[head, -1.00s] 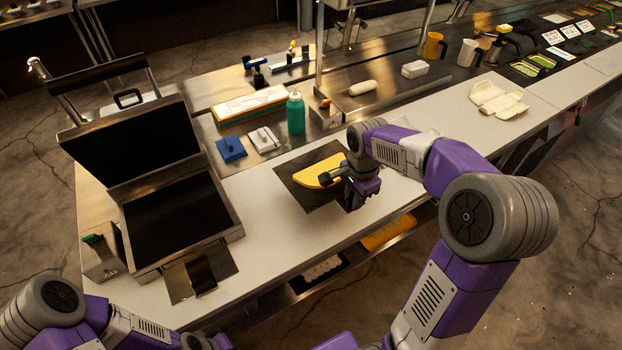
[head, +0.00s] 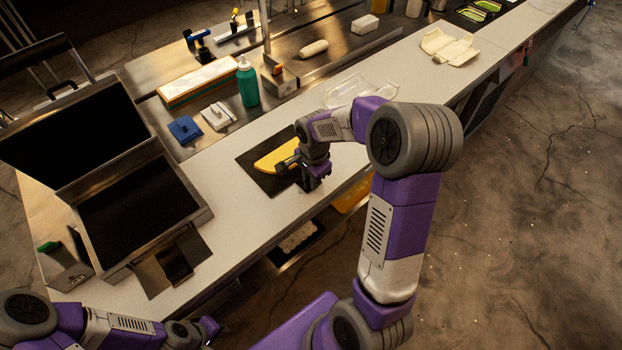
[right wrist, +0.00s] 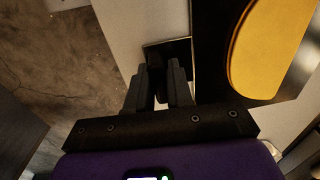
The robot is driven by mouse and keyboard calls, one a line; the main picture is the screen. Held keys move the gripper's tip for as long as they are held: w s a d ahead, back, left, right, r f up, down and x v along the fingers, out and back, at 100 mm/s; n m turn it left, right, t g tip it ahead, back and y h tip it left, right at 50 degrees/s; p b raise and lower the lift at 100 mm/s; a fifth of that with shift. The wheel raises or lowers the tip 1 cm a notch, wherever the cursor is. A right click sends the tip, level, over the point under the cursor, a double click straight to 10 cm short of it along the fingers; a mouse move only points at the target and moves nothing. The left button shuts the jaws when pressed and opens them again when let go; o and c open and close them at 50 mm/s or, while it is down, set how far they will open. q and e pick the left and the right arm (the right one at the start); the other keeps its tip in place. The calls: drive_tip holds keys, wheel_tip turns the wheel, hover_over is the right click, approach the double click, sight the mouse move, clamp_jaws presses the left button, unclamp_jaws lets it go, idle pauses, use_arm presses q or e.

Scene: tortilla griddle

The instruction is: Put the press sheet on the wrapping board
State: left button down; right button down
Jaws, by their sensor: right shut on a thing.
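The dark square sheet (head: 252,160), which I take to be the press sheet, lies at the middle of the pale counter. A yellow flat piece (head: 275,157) with a rounded edge rests on it. In the right wrist view the sheet (right wrist: 212,75) and the yellow piece (right wrist: 268,50) are at the upper right. My right gripper (head: 313,182) is at the sheet's right corner, its fingers (right wrist: 160,85) shut on a dark tab at the sheet's edge. My left gripper (head: 208,328) is low at the left; its jaws are unclear. I cannot single out the wrapping board.
An open griddle (head: 140,205) stands left, with a dark plate (head: 150,275) before it. A green bottle (head: 247,85), a blue block (head: 185,129) and a white block (head: 218,116) stand behind the sheet. A clear item (head: 345,92) lies beyond my right arm. Counter left of the sheet is clear.

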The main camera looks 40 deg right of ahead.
drive_tip(key=c, duration=1)
unclamp_jaws()
drive_tip(key=r, duration=0.4)
drive_tip(key=r+p, duration=0.1)
drive_tip(key=r, duration=0.3)
drive_tip(key=r+p, duration=0.1)
drive_tip(key=r, duration=0.3)
drive_tip(key=shift+s, duration=0.35)
